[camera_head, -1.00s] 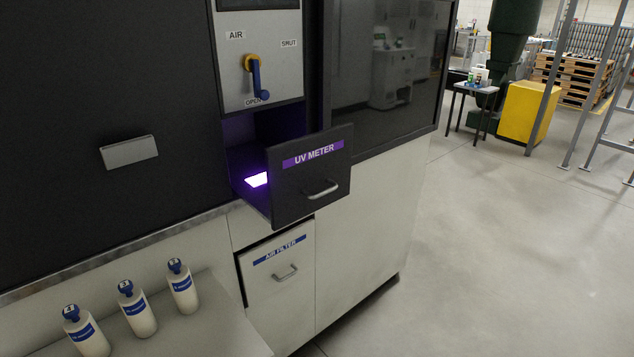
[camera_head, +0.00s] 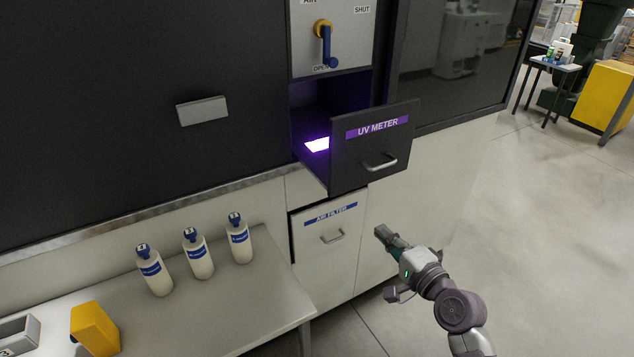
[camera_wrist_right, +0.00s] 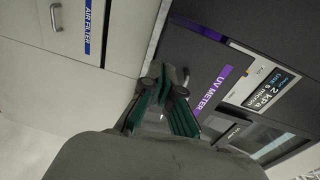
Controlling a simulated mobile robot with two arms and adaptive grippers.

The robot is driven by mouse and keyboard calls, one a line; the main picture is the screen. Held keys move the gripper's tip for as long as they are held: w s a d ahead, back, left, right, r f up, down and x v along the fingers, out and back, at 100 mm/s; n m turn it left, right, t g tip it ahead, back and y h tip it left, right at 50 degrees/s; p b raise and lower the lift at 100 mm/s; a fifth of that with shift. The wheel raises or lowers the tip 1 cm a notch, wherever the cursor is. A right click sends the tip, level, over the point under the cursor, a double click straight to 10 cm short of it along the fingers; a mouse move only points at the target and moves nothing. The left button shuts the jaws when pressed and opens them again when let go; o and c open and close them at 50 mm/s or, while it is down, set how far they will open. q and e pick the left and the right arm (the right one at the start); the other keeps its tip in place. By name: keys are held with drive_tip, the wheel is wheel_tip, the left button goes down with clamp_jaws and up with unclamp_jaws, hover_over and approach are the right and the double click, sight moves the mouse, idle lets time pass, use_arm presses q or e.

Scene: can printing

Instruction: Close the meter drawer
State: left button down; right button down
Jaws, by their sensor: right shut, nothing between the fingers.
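The UV meter drawer (camera_head: 365,150) is dark with a purple label and a metal handle. It is pulled out of the machine, and a purple-white glow (camera_head: 317,145) shows inside it. It also shows in the right wrist view (camera_wrist_right: 195,65), tilted, beyond the fingers. My right gripper (camera_head: 381,233) is below the drawer front, apart from it, in front of the white cabinet. Its green-padded fingers (camera_wrist_right: 165,100) are shut and empty in the right wrist view, and they cover part of the drawer front there. My left gripper is not in view.
The air filter door (camera_head: 325,250) with its own handle is below the drawer. A lever (camera_head: 326,45) sits on the panel above. Several white bottles, including one at the right (camera_head: 239,242), stand on a bench (camera_head: 225,320) at the left. The floor (camera_head: 530,240) at the right is clear.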

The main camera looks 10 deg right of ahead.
wheel_tip(320, 180, up, 4)
drive_tip(key=a, duration=0.1)
drive_tip(key=p, duration=0.3)
approach(339, 181)
drive_tip(key=shift+t+y, duration=0.3)
drive_tip(key=shift+y, duration=0.1)
drive_tip(key=x, duration=0.7)
drive_tip(key=shift+w+d+f, duration=0.1)
drive_tip(key=shift+w+f, duration=0.2)
